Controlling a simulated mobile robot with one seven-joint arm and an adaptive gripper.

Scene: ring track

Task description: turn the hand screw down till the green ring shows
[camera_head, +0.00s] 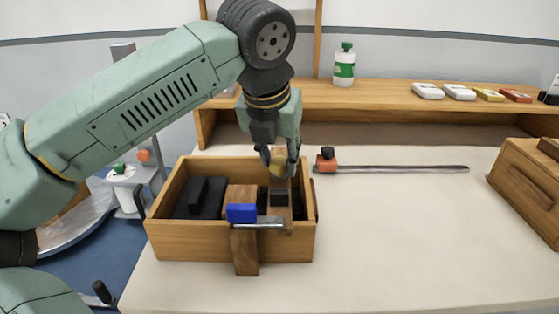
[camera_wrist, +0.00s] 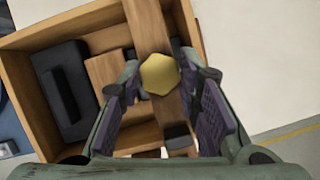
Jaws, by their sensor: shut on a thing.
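The hand screw's yellow six-sided knob (camera_wrist: 160,74) sits over a wooden bar (camera_wrist: 148,28) in the wrist view. In the head view the knob (camera_head: 277,166) is partly covered by my fingers. My gripper (camera_head: 279,160) points down over the wooden box (camera_head: 197,246), at its right part. Its two dark-padded fingers (camera_wrist: 161,88) stand on either side of the knob and are shut on it. The knob hides the screw's shaft beneath it, and I cannot see a green ring in either view.
A clamp with a blue block (camera_head: 241,213) sits at the box's front. A black block (camera_head: 200,197) lies inside the box, left. A red-ended bar clamp (camera_head: 400,168) lies behind right. A wooden case (camera_head: 528,190) stands far right. The bench (camera_head: 410,245) between is clear.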

